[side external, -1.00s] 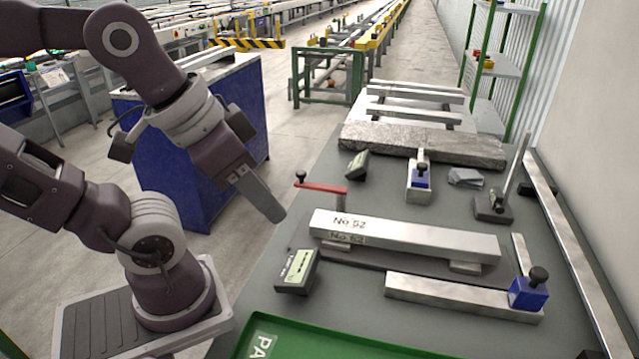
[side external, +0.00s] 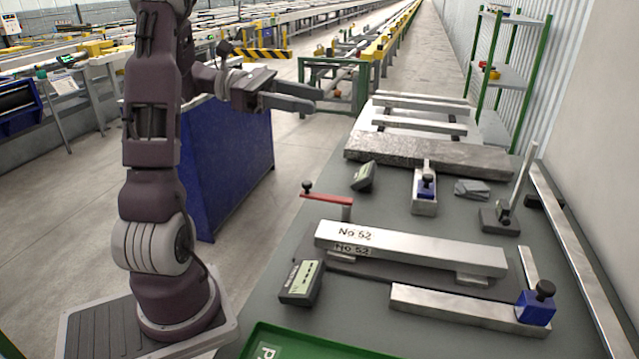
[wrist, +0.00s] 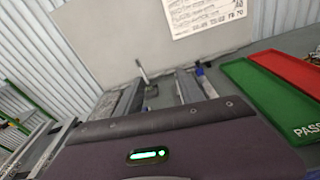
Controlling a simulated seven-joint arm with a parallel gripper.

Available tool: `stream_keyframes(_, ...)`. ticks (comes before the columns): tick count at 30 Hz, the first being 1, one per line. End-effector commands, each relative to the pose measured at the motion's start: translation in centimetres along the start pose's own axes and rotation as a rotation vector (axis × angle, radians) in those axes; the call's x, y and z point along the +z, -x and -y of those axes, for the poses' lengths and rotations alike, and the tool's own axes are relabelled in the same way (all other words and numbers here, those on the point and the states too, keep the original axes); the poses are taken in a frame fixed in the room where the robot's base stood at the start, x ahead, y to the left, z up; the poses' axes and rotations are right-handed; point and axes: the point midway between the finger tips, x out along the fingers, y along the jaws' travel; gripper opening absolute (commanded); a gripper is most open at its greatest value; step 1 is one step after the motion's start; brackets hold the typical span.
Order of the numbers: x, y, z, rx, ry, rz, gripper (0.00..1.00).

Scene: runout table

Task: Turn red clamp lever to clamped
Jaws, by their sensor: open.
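The red clamp lever (side external: 328,199) has a dark ball knob at its left end. It lies at the left edge of the grey table, its right end at an upright post behind the left end of the bar marked No 52 (side external: 415,250). My gripper (side external: 317,100) is open and empty. In the side view it is raised, pointing right, well above the lever in the picture and apart from it. In the wrist view my own gripper body fills the lower middle, and I cannot make out the lever there.
On the table (side external: 375,295) stand a display box (side external: 301,283), a blue clamp block (side external: 535,307) on a metal bar, a stone slab (side external: 430,155) and an upright stand (side external: 500,218). A green tray (side external: 310,345) is in front. A blue cabinet (side external: 225,160) stands behind my arm.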

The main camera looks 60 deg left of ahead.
Motion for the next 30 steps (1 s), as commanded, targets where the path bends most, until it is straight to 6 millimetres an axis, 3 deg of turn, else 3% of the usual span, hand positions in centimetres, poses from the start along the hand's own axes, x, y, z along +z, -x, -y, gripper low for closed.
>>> stream_keyframes(1, -1.9, 3.7, -2.8, 0.144, 0.095, 0.065, 0.45)
stream_keyframes(2, -2.8, 6.0, -4.2, 0.229, 0.14, 0.106, 0.45)
stream_keyframes(6, -11.8, 4.5, -3.0, 0.225, 0.147, 0.114, 0.45)
stream_keyframes(9, -17.0, 3.8, -2.4, 0.222, 0.14, 0.11, 0.45)
stream_keyframes(13, -21.5, 3.2, -1.9, 0.221, 0.132, 0.108, 0.45)
stream_keyframes(17, -22.6, 2.4, -1.9, 0.218, 0.126, 0.109, 0.45)
stream_keyframes(24, -22.1, -2.1, -2.8, 0.215, 0.125, 0.107, 0.45)
stream_keyframes(30, -22.0, -3.8, -3.3, 0.218, 0.125, 0.107, 0.45)
